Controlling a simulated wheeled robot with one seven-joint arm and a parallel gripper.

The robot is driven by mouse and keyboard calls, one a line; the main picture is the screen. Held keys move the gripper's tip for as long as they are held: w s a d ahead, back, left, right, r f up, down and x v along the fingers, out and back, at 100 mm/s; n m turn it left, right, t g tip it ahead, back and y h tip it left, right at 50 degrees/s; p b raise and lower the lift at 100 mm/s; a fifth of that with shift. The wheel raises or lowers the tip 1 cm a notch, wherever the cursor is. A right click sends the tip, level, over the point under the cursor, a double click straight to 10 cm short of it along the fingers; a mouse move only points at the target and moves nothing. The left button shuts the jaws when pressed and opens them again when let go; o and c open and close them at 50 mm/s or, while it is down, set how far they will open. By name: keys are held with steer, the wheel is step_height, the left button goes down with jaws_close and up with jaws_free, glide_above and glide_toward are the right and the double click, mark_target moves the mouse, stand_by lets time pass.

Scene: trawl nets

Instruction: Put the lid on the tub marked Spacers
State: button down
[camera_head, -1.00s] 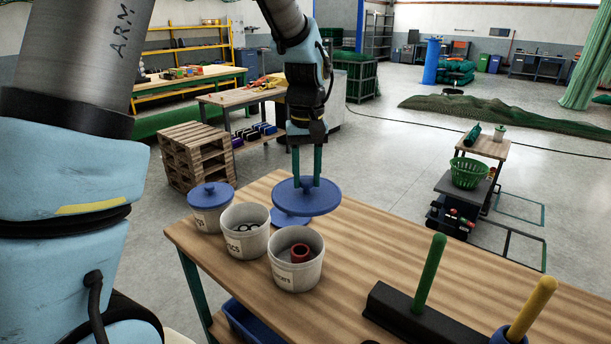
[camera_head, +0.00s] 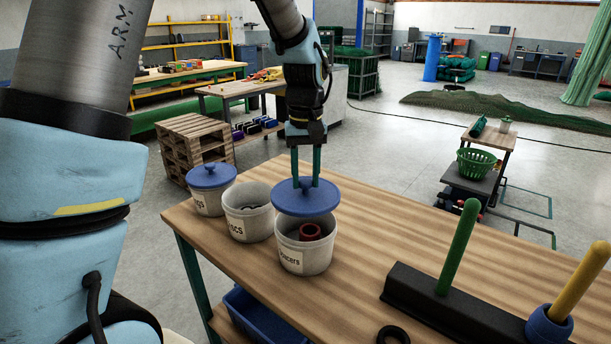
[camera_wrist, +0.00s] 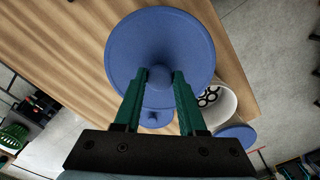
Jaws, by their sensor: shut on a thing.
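My gripper (camera_head: 305,181) is shut on the knob of a blue round lid (camera_head: 303,203), held roughly level. The lid is above the far side of the white tub marked Spacers (camera_head: 304,262) and covers part of its far rim in the head view. The tub is open, with a dark red ring-shaped part (camera_head: 310,232) inside. In the wrist view the held lid (camera_wrist: 190,45) fills the upper middle and hides the Spacers tub. My fingers (camera_wrist: 160,76) meet at its knob there. Whether the lid touches the rim is unclear, but it seems apart.
An open tub with a partly read label (camera_head: 248,226) stands just left, holding dark rings. Beyond it is a tub with a blue lid on (camera_head: 212,177). Another blue lid (camera_wrist: 155,120) shows in the wrist view. A peg rack (camera_head: 440,305) stands right; table between is clear.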

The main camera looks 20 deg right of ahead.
mark_target(306, 193)
steer(key=shift+f+b, duration=2.3)
steer(key=shift+f, duration=0.85)
steer(key=shift+s+p, duration=0.1)
steer(key=shift+p, duration=0.25)
steer(key=shift+f, duration=0.15)
stand_by(0.6)
jaws_free()
stand_by(0.5)
steer(key=shift+p, duration=0.3)
steer(key=shift+r+p, duration=2.95)
steer(key=shift+r, duration=0.6)
